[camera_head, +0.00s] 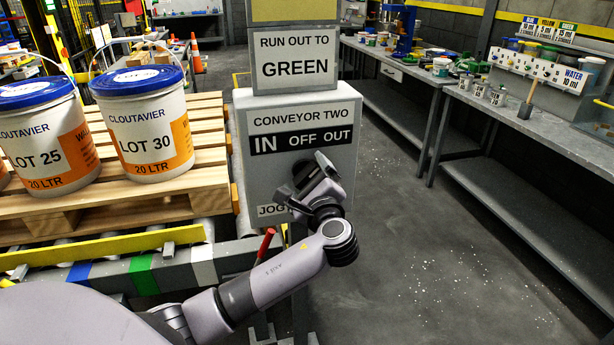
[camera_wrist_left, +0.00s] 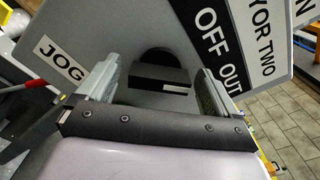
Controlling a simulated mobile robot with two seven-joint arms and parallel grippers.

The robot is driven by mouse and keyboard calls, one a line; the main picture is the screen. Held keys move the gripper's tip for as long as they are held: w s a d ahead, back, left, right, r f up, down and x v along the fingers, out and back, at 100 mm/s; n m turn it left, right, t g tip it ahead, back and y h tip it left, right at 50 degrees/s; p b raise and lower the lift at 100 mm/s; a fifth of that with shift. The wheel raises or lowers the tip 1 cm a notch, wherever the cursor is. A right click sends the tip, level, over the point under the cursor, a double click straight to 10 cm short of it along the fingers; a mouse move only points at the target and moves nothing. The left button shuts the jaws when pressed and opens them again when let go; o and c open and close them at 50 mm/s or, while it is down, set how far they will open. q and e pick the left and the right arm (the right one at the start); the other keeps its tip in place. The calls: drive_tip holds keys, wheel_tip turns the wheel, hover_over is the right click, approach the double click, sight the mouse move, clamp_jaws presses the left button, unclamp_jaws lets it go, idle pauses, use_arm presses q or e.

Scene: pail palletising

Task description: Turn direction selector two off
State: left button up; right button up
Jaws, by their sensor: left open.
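The grey control box (camera_head: 262,190) is labelled "CONVEYOR TWO", with a black strip (camera_head: 301,139) reading "IN OFF OUT". Its selector is a black knob with a bar-shaped handle (camera_wrist_left: 160,77), below the strip. My left gripper (camera_head: 306,184) is at the box's face and hides most of the selector in the head view. In the left wrist view my left gripper (camera_wrist_left: 156,82) is open, with one finger on each side of the handle. I cannot tell whether the fingers touch it, or which label the handle points to. My right gripper is out of view.
A "JOG" label (camera_wrist_left: 60,62) is low on the box. A red lever (camera_head: 266,243) stands below it, by the conveyor. Blue-lidded pails (camera_head: 143,125) stand on a wooden pallet (camera_head: 130,193) at left. A bench (camera_head: 545,130) lies right, with open floor (camera_head: 420,250) before it.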

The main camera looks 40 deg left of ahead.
use_arm(q)
drive_tip(key=c, duration=1)
drive_tip(key=shift+f+n, duration=0.1)
drive_tip(key=shift+n, duration=0.2)
drive_tip(key=n+b, duration=0.2)
drive_tip(key=n, duration=0.1)
drive_tip(key=n+b, duration=0.1)
drive_tip(key=shift+f, duration=0.25)
drive_tip(key=shift+r+n+b, duration=0.1)
drive_tip(key=shift+n+b, duration=1.35)
drive_tip(key=shift+n, duration=0.75)
drive_tip(key=o, duration=1)
